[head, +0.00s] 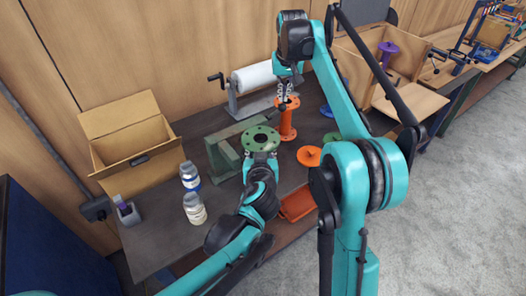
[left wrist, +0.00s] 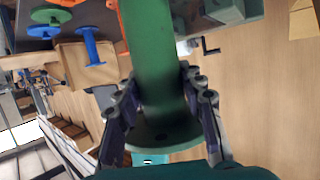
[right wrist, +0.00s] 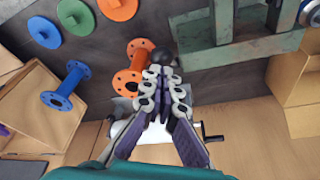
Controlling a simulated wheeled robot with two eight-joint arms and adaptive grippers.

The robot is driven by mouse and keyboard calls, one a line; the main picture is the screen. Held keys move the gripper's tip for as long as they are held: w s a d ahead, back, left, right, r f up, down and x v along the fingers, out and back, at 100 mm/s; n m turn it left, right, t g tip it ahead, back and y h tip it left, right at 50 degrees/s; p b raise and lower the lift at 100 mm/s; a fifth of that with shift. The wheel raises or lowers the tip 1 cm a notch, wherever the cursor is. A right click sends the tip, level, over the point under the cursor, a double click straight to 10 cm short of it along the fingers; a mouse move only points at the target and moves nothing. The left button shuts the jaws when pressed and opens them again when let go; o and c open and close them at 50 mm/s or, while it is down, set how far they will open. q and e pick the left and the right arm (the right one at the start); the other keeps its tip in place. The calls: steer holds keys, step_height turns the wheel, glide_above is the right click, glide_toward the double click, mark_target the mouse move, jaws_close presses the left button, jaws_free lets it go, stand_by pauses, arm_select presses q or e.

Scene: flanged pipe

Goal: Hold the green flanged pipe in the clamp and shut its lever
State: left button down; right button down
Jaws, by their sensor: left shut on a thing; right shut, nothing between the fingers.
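The green flanged pipe (head: 260,140) stands roughly upright beside the green clamp (head: 222,155), its round flange on top. I cannot tell whether it sits in the clamp. My left gripper (head: 262,158) is shut on it just under the flange; the left wrist view shows the pipe body (left wrist: 160,60) between both fingers. My right gripper (head: 286,100) is shut and empty, above the orange flanged pipe (head: 287,122). In the right wrist view a black ball knob (right wrist: 162,57) is just beyond its fingertips; contact is unclear. The clamp frame (right wrist: 250,48) is to the right there.
A paper roll with a crank (head: 255,76) stands behind. An open cardboard box (head: 130,140) and two jars (head: 192,195) are at the left. An orange disc (head: 309,156) lies right of the pipe. A blue spool (right wrist: 66,85) stands near the orange pipe.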

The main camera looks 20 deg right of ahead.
mark_target(245, 133)
arm_select(q)
steer(key=shift+w+a, duration=0.25)
steer(key=shift+w, duration=0.4)
steer(key=shift+w+a, duration=0.2)
steer(key=shift+w, duration=0.5)
steer(key=shift+w+a, duration=0.35)
steer(key=shift+w, duration=0.55)
steer(key=shift+w+a, duration=0.3)
steer(key=shift+w, duration=0.6)
steer(key=shift+w+a, duration=0.35)
steer(key=shift+w, duration=0.55)
steer(key=shift+s+a, duration=0.1)
steer(key=shift+a, duration=0.1)
arm_select(e)
steer(key=shift+s+f, duration=0.1)
steer(key=shift+f, duration=0.15)
